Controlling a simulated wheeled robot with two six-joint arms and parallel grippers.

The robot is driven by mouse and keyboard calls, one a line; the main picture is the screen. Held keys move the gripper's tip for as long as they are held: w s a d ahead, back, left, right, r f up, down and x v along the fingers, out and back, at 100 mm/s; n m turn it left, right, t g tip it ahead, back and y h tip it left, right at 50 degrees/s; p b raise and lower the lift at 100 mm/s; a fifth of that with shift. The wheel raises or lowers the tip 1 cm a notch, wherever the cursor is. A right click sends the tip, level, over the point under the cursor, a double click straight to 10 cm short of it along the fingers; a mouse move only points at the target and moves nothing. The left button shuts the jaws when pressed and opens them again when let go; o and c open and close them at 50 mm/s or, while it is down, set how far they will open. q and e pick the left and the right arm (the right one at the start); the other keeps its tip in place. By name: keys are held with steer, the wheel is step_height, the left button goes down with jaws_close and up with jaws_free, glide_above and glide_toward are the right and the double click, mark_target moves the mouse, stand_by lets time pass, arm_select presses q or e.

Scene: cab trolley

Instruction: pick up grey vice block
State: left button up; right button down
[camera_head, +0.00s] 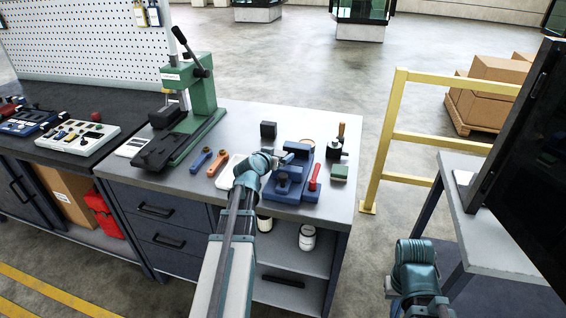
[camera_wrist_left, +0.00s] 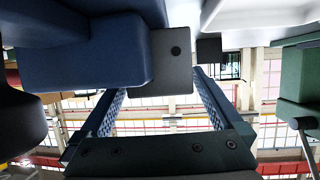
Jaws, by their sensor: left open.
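The grey vice block (camera_wrist_left: 172,62) shows in the left wrist view as a flat grey piece with a dark round hole, against the side of the blue vice (camera_wrist_left: 80,52). In the head view the blue vice (camera_head: 292,182) stands near the bench's front right, and my left gripper (camera_head: 284,159) is at its left back side, hiding much of the grey block. In the left wrist view my left gripper (camera_wrist_left: 162,84) is open, its two blue fingers on either side of the grey block; contact cannot be told. My right arm shows at lower right, its gripper out of view.
A dark cube (camera_head: 268,130) stands behind the vice. A red-handled tool (camera_head: 315,175) lies on the vice's right, beside a green-topped block (camera_head: 340,172). The green press (camera_head: 190,110) stands to the left. Blue and orange tools (camera_head: 218,162) lie between.

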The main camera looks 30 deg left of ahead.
arm_select(q)
steer(key=shift+s, duration=0.15)
steer(key=shift+c, duration=0.7)
steer(key=c, duration=1.4)
jaws_close()
steer(key=shift+r, duration=0.15)
